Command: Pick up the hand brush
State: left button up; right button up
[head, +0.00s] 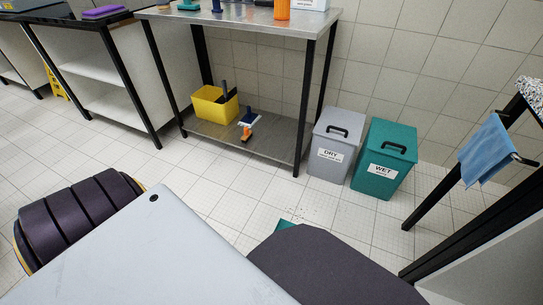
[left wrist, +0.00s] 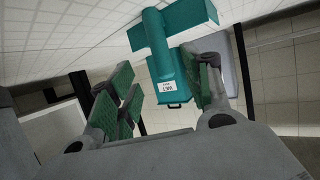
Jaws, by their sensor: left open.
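In the head view, a small tool with a dark blue head and an orange part (head: 247,124) lies on the low shelf beside the yellow bucket; I cannot tell for sure whether it is the hand brush. A teal piece (head: 287,224) shows on the floor, mostly hidden behind my own dark body part. My right gripper is not in view.
A grey DRY bin (head: 336,137) and a teal WET bin (head: 385,150) stand on the floor by the wall. A yellow bucket (head: 214,104) stands on the low shelf of the steel table (head: 250,19). A blue cloth (head: 487,149) hangs at right. The tiled floor between is mostly clear.

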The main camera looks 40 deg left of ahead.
aim_at(248, 134)
jog(key=u, duration=1.55)
